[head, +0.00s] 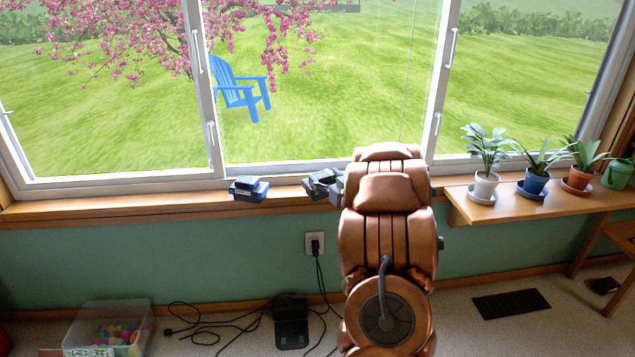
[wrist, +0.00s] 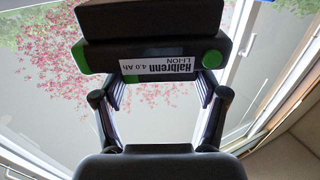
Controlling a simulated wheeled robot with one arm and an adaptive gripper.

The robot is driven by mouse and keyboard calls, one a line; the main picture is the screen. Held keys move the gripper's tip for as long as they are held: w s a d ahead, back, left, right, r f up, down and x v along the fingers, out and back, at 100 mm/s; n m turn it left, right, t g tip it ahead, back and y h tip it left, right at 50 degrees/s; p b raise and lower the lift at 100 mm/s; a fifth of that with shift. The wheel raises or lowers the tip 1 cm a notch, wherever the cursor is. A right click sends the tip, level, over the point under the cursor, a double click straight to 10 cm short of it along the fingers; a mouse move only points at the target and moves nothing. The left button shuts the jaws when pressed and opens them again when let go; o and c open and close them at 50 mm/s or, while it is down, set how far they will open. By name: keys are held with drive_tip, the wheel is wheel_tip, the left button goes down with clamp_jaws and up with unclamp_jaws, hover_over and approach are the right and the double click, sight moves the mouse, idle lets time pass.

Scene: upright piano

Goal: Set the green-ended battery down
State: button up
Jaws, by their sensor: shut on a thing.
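The green-ended battery (wrist: 150,58) is a dark pack with green corners and a white "Halbrenn Li-ion 4.0 Ah" label, upside down in the wrist view. My gripper (wrist: 162,88) is shut on it, with one finger at each side of the label. In the head view the battery (head: 321,177) shows small and dark at the left of my copper arm, by the wooden window sill (head: 150,205). My gripper (head: 334,187) is partly hidden by the arm there. I cannot tell whether the battery touches the sill.
A dark and blue battery-like block (head: 249,189) sits on the sill to the left. Potted plants (head: 485,188) stand on a wooden shelf (head: 510,212) at right. Below are a wall outlet (head: 315,243), cables, a black device (head: 291,325) and a clear bin (head: 80,318).

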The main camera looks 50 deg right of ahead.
drive_tip(key=w+d+f+b, duration=0.2)
drive_tip(key=w+d+f, duration=0.1)
drive_tip(key=w, duration=0.3)
drive_tip(key=shift+d+f, duration=0.25)
drive_tip(key=shift+f, duration=0.3)
drive_tip(key=shift+f, duration=0.1)
drive_tip(key=o, duration=1.7)
drive_tip(key=p+v, duration=0.1)
drive_tip(key=v, duration=1.1)
drive_tip(key=shift+p, duration=0.4)
